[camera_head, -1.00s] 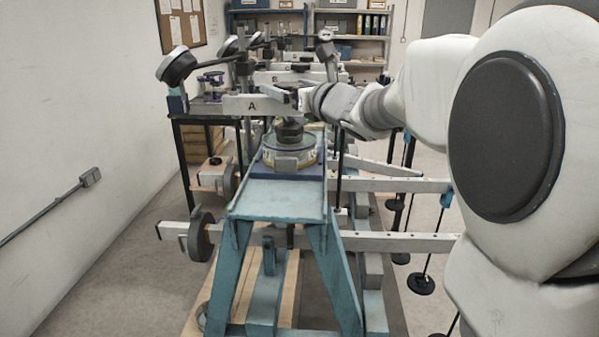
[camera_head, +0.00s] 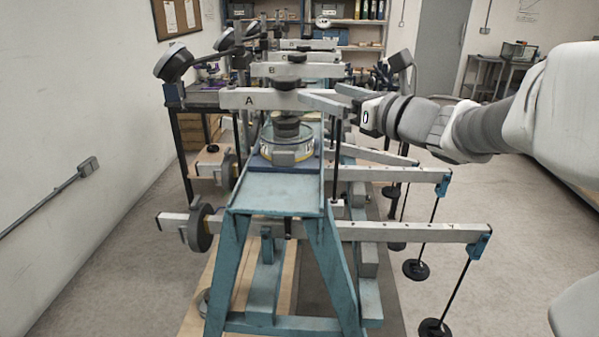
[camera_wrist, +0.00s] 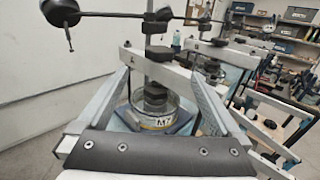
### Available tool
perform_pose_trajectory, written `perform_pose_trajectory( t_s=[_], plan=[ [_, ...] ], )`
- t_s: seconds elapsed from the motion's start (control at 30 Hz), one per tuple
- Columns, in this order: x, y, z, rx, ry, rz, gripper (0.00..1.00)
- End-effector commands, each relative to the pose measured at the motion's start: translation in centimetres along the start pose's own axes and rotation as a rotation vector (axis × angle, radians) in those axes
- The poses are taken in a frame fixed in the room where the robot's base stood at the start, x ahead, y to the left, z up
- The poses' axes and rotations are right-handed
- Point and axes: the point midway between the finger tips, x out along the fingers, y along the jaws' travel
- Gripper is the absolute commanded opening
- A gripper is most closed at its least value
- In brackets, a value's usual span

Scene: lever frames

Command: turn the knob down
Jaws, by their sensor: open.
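A black round knob (camera_head: 285,85) sits on top of the light grey beam marked A (camera_head: 237,101), above a round glass-sided dish (camera_head: 287,148). The knob also shows in the wrist view (camera_wrist: 158,53), on the upright screw at the beam. My gripper (camera_head: 322,93) is to the right of the knob, near the beam's right end.
A blue-green frame (camera_head: 277,193) carries the dish. Long arms with hanging black weights (camera_head: 415,269) stick out to the right. More similar presses, with a beam marked B (camera_head: 262,71), stand behind. A white wall is at the left.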

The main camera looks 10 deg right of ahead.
Motion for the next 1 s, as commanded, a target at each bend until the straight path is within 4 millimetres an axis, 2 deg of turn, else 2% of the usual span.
perform_pose_trajectory(
  t_s=[0.03,0.23,0.33,0.6,1.0],
  plan=[
    [-1.2,-0.1,0.0,0.000,-0.003,-0.004,1.00],
    [-5.2,-0.1,0.0,-0.001,-0.002,-0.003,1.00],
    [-4.6,-0.7,0.9,0.133,-0.022,-0.078,1.00],
    [-5.0,-2.6,1.9,0.480,-0.084,-0.261,1.00],
    [-6.8,-3.9,1.2,1.026,-0.199,-0.496,1.00]
  ],
)
